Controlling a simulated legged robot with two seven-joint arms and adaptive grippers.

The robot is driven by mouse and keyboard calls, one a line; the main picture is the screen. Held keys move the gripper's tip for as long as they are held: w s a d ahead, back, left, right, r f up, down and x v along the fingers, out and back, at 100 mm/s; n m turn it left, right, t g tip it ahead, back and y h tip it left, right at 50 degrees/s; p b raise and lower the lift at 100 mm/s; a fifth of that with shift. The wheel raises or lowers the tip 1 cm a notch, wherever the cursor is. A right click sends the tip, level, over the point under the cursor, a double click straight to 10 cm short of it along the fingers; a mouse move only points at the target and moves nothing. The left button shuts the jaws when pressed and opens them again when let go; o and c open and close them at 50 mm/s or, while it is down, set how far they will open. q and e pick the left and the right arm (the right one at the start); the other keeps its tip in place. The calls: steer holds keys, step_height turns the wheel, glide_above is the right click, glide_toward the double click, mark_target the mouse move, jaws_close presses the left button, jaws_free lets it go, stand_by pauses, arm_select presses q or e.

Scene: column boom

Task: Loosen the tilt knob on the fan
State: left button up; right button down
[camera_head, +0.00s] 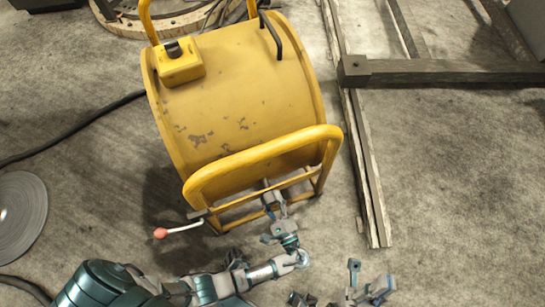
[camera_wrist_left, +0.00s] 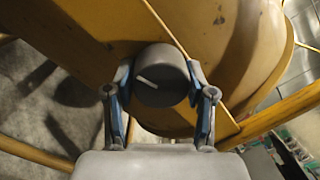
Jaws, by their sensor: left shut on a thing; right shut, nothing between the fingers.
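The fan (camera_head: 235,95) is a worn yellow drum in a tubular yellow frame, standing on the floor in the head view. In the left wrist view the tilt knob (camera_wrist_left: 160,72) is a dark grey round knob with a white pointer line, in front of a yellow bar. My left gripper (camera_head: 272,200) reaches the near side of the fan's frame. In the left wrist view its two blue-padded fingers (camera_wrist_left: 161,88) are shut on the knob, one on each side. The knob is hidden in the head view. My right gripper (camera_head: 362,288) is shut and empty at the bottom, apart from the fan.
A lever with a red ball tip (camera_head: 160,233) sticks out left of the frame. Wooden planks (camera_head: 372,190) lie right of the fan, with a dark beam (camera_head: 440,72) across. A grey disc (camera_head: 20,212) and a black cable (camera_head: 75,128) lie left. The lower right floor is clear.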

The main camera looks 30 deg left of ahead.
arm_select(q)
steer(key=o, duration=1.1)
steer(key=shift+s, duration=0.2)
steer(key=shift+o, duration=0.3)
steer(key=shift+s+d+f, duration=0.1)
steer(key=shift+s+d, duration=0.05)
steer(key=shift+d, duration=0.2)
steer(key=v, duration=0.6)
steer(key=shift+s+d, duration=0.2)
steer(key=shift+d, duration=0.15)
steer(key=shift+f, duration=0.1)
